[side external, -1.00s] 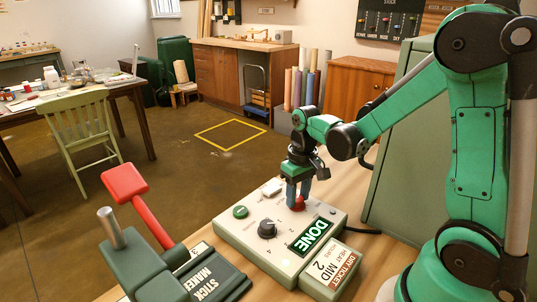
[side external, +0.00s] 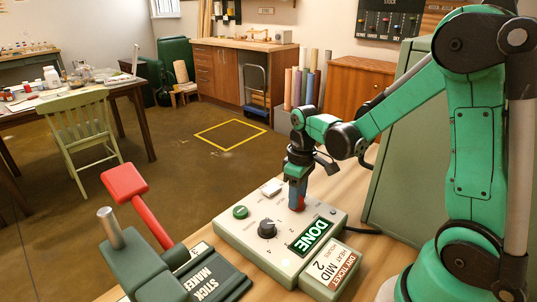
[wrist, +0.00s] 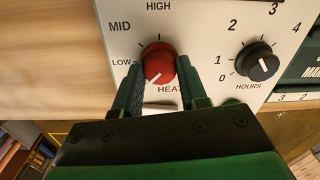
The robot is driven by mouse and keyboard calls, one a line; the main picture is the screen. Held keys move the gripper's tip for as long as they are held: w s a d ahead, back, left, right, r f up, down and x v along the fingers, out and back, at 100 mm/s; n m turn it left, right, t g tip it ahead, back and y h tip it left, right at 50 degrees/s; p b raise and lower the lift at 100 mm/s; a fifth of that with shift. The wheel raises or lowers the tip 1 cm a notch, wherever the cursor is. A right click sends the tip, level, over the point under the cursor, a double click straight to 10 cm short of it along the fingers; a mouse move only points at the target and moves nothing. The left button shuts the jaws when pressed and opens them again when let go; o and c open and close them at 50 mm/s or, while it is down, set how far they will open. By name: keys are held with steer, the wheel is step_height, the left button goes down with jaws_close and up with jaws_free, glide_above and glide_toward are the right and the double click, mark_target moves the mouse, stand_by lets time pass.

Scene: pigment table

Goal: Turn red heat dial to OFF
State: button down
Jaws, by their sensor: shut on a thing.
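The red heat dial (wrist: 160,62) sits between the two fingers of my gripper (wrist: 159,88) in the wrist view. My gripper is shut on it, with a finger on each side. A pale pointer mark on the dial points to the lower left, below the LOW label. LOW, MID and HIGH are printed around the dial; no OFF label can be read, and my left finger covers part of that area. In the side view my gripper (side external: 298,205) points down onto the panel and mostly hides the dial.
The pale control box (side external: 235,238) also carries a black hours dial (wrist: 258,62), a green button (side external: 240,212) and a DONE display (side external: 311,237). A ticket box (side external: 331,268) stands at its front right. A red-handled lever (side external: 147,212) stands to the left.

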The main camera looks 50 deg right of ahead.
steer(key=shift+c, duration=2.4)
jaws_free()
steer(key=shift+d+r, duration=0.1)
steer(key=shift+r, duration=2.75)
steer(key=s+a+r+m+t, duration=0.2)
steer(key=a+r+t, duration=0.1)
steer(key=a+t, duration=0.4)
steer(key=shift+s+a+r, duration=0.35)
steer(key=shift+s+a, duration=0.05)
steer(key=shift+a, duration=0.15)
